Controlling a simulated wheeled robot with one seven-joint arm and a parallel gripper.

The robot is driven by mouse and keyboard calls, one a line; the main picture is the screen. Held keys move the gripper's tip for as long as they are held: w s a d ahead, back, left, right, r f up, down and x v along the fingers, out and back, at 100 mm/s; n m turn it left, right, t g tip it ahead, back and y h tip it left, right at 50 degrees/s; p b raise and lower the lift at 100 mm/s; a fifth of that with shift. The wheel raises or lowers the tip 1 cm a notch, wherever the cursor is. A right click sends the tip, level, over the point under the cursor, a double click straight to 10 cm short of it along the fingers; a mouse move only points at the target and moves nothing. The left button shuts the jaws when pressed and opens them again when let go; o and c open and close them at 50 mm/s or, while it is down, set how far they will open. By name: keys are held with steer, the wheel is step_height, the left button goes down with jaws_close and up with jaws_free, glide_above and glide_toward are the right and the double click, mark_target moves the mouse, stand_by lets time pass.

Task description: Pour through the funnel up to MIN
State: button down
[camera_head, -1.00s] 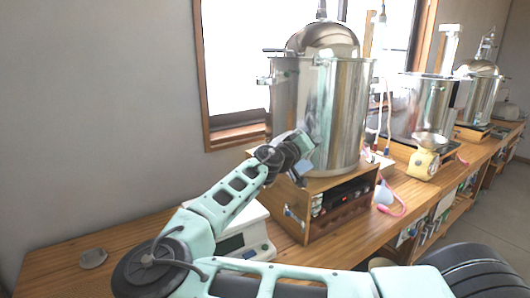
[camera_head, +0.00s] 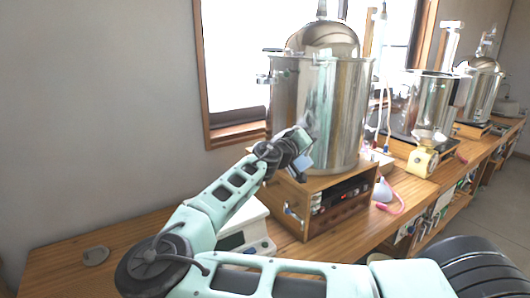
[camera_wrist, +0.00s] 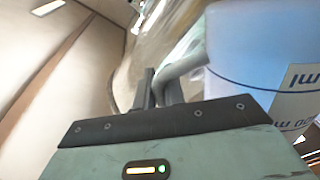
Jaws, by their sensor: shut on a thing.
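My gripper (camera_wrist: 162,90) is shut on the grey handle of a translucent measuring jug (camera_wrist: 262,50). The jug fills the right of the wrist view, with blue "ml" markings and a blue band, and appears strongly tilted. In the head view my gripper (camera_head: 300,150) is in front of the lower left side of the large steel pot (camera_head: 318,115); only a small bluish part of the jug shows there. A pale cone with a pink tube (camera_head: 383,190), possibly the funnel, lies on the bench right of the pot. No MIN mark can be made out.
The pot has a domed lid (camera_head: 323,38) and stands on a wooden box (camera_head: 345,198). A white scale (camera_head: 247,232) is below my arm. The bench's left end is mostly clear.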

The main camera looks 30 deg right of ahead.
steer(key=shift+w+a+r+n+p, duration=0.1)
steer(key=shift+w+r+n+p, duration=0.45)
steer(key=shift+p, duration=0.75)
steer(key=shift+w+a+r+n+p, duration=0.15)
steer(key=shift+w+r+n+p, duration=0.15)
steer(key=shift+r+n+p, duration=0.75)
steer(key=shift+w+a+r+n+p, duration=0.15)
steer(key=shift+w+r+p, duration=0.3)
steer(key=shift+p, duration=1.15)
stand_by(4.1)
